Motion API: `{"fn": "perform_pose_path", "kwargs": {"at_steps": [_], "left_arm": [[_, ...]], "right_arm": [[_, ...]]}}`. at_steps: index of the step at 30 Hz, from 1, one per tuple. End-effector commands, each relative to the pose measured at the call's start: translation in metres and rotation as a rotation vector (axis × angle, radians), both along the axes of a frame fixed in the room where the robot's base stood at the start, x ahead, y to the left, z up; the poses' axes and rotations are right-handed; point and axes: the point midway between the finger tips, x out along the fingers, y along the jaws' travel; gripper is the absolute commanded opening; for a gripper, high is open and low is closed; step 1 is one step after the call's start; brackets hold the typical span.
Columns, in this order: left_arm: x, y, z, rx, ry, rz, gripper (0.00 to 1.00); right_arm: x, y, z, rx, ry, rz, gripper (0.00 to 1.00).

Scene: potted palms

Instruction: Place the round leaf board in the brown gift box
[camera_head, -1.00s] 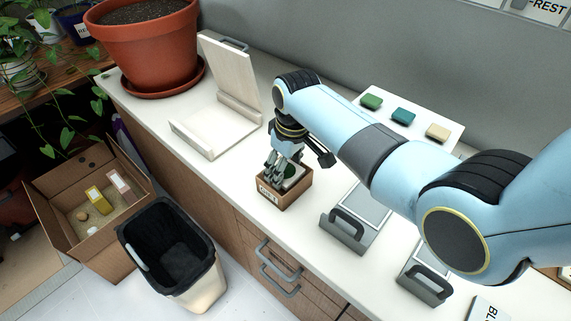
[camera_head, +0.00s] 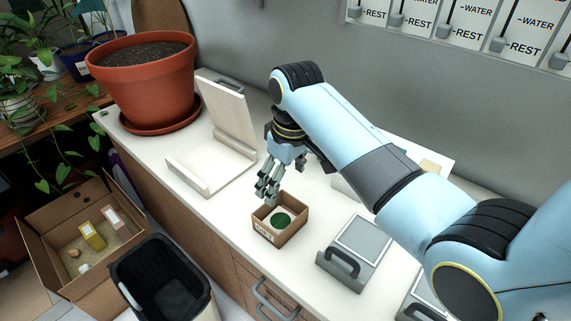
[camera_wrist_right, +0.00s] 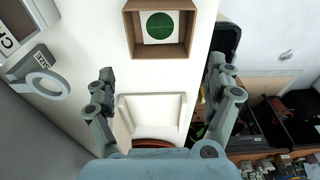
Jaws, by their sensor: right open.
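The round leaf board, a pale piece with a dark green disc (camera_head: 283,220), lies inside the small brown gift box (camera_head: 292,235) on the white counter. The box has a white label on its front. In the right wrist view the green disc (camera_wrist_right: 160,26) sits within the walls of the box (camera_wrist_right: 160,51). My right gripper (camera_head: 263,194) is above the box's back left side, apart from the board. In the wrist view its two fingers (camera_wrist_right: 160,72) are spread wide with nothing between them. My left gripper is not in view.
A white stand (camera_head: 226,115) and a large terracotta pot (camera_head: 145,85) are behind and left. A grey handled scale-like unit (camera_head: 350,258) is at right. A black bin (camera_head: 160,280) and an open cardboard box (camera_head: 50,215) with several items stand below the counter.

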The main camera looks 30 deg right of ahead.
Motion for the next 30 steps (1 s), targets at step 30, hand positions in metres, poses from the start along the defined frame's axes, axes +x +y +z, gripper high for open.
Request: {"fn": "perform_pose_path", "kwargs": {"at_steps": [30], "left_arm": [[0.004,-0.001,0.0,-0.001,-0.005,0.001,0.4]], "right_arm": [[-0.005,-0.002,0.038,0.0,0.001,0.0,0.87]]}}
